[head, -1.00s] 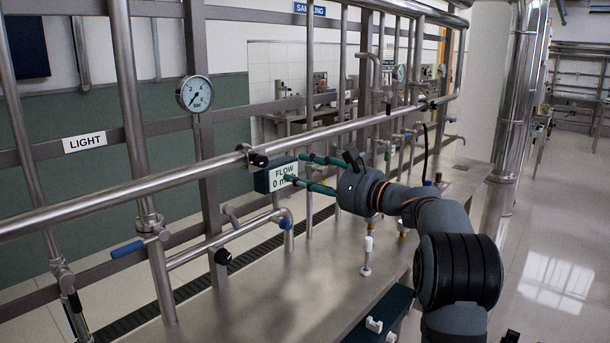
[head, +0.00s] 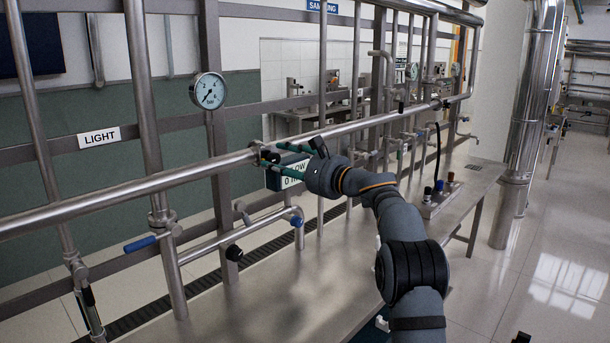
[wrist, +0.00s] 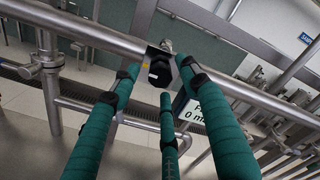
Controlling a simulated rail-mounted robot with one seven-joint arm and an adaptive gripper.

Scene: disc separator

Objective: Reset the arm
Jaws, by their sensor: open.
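My gripper (head: 279,160) has green fingers and is spread open. In the head view it is at the long horizontal pipe (head: 200,172), beside a black knob (head: 268,156) on that pipe. In the wrist view the gripper (wrist: 160,84) has the black knob (wrist: 160,73) between its spread fingers, ahead of the palm. I cannot tell whether any finger touches the knob. My gripper holds nothing that I can see.
The flow display (head: 285,177) sits just behind and below my fingers, partly hidden. A pressure gauge (head: 208,91) and the LIGHT sign (head: 99,136) are to the left. A blue-handled valve (head: 139,244) is at lower left. The steel bench (head: 280,290) below is mostly clear.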

